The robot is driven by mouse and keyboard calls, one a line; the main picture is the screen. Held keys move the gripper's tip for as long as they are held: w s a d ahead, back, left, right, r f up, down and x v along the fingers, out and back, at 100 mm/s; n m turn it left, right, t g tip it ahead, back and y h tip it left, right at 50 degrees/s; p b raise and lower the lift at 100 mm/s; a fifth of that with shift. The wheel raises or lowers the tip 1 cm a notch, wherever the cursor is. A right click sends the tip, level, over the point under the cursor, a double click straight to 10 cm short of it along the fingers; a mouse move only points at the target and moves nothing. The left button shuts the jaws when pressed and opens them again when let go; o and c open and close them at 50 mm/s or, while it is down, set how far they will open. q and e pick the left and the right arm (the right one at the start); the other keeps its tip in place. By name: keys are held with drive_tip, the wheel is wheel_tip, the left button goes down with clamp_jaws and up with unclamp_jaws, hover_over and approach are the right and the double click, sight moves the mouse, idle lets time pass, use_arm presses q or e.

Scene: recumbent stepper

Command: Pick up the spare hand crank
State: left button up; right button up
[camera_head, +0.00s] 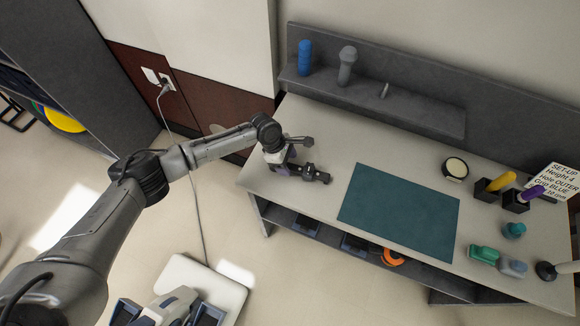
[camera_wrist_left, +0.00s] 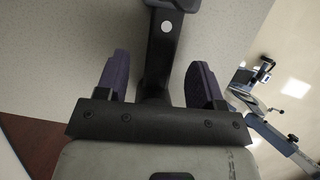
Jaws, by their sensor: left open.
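The spare hand crank (camera_head: 312,173) looks like a dark bar with rounded ends, at the left end of the workbench top. My left gripper (camera_head: 284,163) is over its near part and hides some of it. In the left wrist view, the crank's black bar (camera_wrist_left: 162,50), with a pale round spot on it, runs between the two purple finger pads of the left gripper (camera_wrist_left: 158,82). The pads are apart, with a visible gap on each side of the bar. Whether the crank touches the bench there is hidden. My right gripper is not in view.
A teal mat (camera_head: 400,211) lies right of the crank on the workbench (camera_head: 345,143). A raised grey shelf (camera_head: 400,106) at the back holds a blue cylinder (camera_head: 305,57) and grey handles.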

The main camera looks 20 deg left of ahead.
use_arm(q)
drive_tip(key=shift+x, duration=1.4)
drive_tip(key=shift+c, duration=0.4)
drive_tip(key=shift+r, duration=0.1)
clamp_jaws()
